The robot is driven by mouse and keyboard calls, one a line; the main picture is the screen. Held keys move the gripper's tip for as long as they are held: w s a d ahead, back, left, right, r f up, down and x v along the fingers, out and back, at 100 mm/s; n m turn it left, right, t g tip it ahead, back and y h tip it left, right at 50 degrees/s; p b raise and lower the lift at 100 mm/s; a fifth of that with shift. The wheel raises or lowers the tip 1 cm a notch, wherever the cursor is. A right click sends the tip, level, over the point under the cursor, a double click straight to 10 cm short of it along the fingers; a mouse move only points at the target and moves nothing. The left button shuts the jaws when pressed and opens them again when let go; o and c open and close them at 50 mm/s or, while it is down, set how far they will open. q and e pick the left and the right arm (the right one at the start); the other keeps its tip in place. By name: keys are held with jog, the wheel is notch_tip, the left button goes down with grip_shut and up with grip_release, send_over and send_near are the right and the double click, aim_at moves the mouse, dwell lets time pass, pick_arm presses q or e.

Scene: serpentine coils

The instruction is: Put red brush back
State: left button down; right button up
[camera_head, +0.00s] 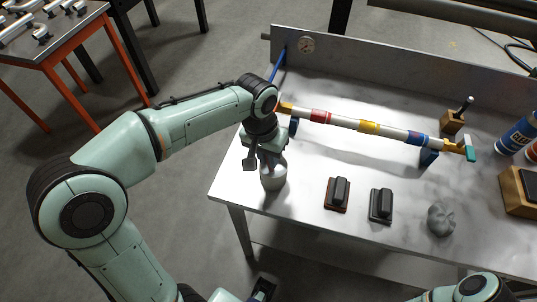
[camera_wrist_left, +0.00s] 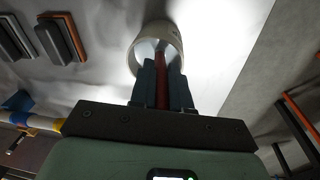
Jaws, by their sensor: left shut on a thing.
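My left gripper (camera_head: 271,155) points down right over a pale cup (camera_head: 273,182) near the left front corner of the metal table. In the left wrist view, its two fingers (camera_wrist_left: 164,85) are shut on the red brush (camera_wrist_left: 162,75), which shows as a narrow red handle between them. The brush points into the mouth of the cup (camera_wrist_left: 142,47); its far end is hidden, and I cannot tell how deep it reaches. In the head view the fingers hide the brush. My right gripper is not seen.
A banded tube (camera_head: 345,122) rests on blue supports behind the cup. Two dark-handled blocks (camera_head: 338,194) (camera_head: 381,205) and a grey lumpy piece (camera_head: 441,219) stand to the right. The table's left edge is close to the cup.

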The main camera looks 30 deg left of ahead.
pick_arm(q)
jog(key=c, duration=1)
grip_release()
jog(key=r+p, duration=0.1)
jog(key=r, duration=0.8)
jog(key=s+a+r+p, duration=0.1)
jog(key=r, duration=0.3)
jog(key=shift+a+r+p, duration=0.1)
jog(key=shift+r+p, duration=0.05)
jog(key=shift+p, duration=0.15)
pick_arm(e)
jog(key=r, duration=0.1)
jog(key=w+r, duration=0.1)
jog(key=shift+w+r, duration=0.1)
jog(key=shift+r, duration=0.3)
pick_arm(q)
jog(key=shift+s, duration=0.1)
